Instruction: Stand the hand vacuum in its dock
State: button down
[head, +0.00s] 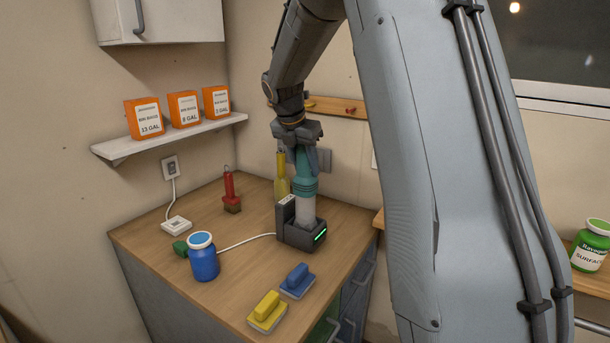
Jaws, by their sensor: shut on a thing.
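The hand vacuum (305,184) has a teal body and a pale, clear lower part. It stands upright with its lower end at the dark grey dock (301,237) on the wooden counter. The dock has a raised back post on its left and a lit green strip on its front. Whether the vacuum is fully seated I cannot tell. My gripper (298,145) points down and is shut on the top of the vacuum. The fingertips are partly hidden by the gripper body and the vacuum.
A yellow bottle (282,178) stands close behind the vacuum. A red-handled brush (231,190), a blue jar (203,258), and yellow (267,311) and blue (297,281) scrubbers share the counter (150,245). A white cord runs to the dock. A shelf (165,139) holds orange boxes (184,108).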

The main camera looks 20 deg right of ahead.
aim_at(306, 176)
jog(key=shift+f+p, duration=0.4)
jog(key=shift+f, duration=1.45)
jog(key=c, duration=1.2)
grip_release()
jog(key=shift+s, duration=0.1)
jog(key=shift+o, duration=0.2)
jog(key=b+v, duration=0.3)
jog(key=v, duration=0.9)
jog(key=s+a+f+m+y, duration=0.1)
jog(key=s+a+f+m, duration=0.2)
jog(key=s+f+m, duration=0.4)
jog(key=s+a+f+m+g+y, duration=0.1)
jog(key=s+a+f+m, duration=0.2)
jog(key=s+f+m, duration=0.5)
jog(key=s+a+f+m+y, duration=0.1)
jog(key=s+a+f+m, duration=0.3)
jog(key=s+f+m, duration=0.3)
jog(key=s+m, duration=0.2)
jog(key=s, duration=0.3)
jog(key=shift+f+m+y, duration=0.2)
jog(key=shift+m+y, duration=0.1)
jog(key=shift+y, duration=0.1)
